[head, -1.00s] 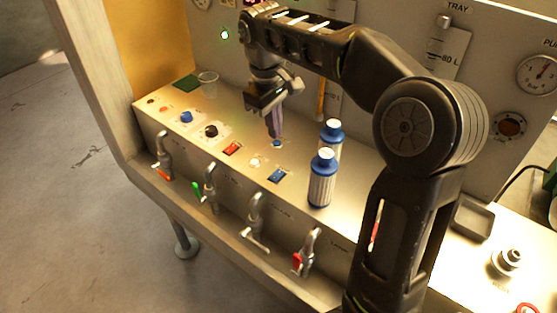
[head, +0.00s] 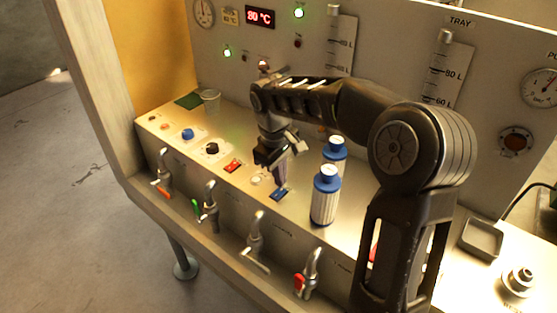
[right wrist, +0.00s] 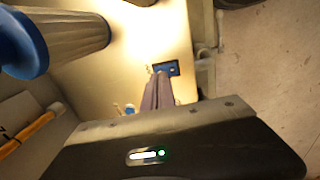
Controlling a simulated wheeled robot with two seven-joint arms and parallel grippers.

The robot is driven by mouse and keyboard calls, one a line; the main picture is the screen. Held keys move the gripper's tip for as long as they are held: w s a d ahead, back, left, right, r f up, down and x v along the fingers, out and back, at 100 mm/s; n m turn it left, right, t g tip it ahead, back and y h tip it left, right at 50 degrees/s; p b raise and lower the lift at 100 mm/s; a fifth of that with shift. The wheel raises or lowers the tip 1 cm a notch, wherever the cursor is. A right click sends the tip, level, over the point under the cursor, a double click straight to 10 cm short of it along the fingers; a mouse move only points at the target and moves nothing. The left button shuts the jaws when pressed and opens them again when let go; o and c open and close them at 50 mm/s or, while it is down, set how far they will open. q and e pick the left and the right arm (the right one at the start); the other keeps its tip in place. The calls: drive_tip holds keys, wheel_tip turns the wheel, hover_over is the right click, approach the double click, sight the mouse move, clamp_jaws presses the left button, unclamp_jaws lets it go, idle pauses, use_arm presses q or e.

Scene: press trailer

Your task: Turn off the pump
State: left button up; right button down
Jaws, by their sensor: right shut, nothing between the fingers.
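My right gripper (head: 280,184) is shut and empty, its fingers pointing down at the blue rocker switch (head: 279,194) on the sloping panel. In the right wrist view the closed fingertips (right wrist: 160,76) are right at the near edge of the blue switch (right wrist: 167,69); I cannot tell whether they touch it. A red rocker switch (head: 232,166) lies to the left, with a white knob (head: 257,179) between them. A black knob (head: 211,149) and a blue knob (head: 187,134) are farther left. The labels are too small to read, so I cannot tell which control is the pump's. My left gripper is not in view.
Two white bottles with blue caps (head: 325,197) stand close to the right of the gripper. Several taps (head: 210,205) line the front. Green lamps (head: 227,52) are lit beside a red display (head: 260,17) on the back wall.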

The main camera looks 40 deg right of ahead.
sight(282, 192)
drive_tip(key=shift+d+f, duration=0.15)
drive_tip(key=shift+f, duration=1.1)
drive_tip(key=shift+d+f, duration=0.1)
drive_tip(key=shift+f, duration=0.3)
drive_tip(key=shift+r, duration=0.15)
drive_tip(key=shift+s+a, duration=0.15)
drive_tip(key=shift+a, duration=0.05)
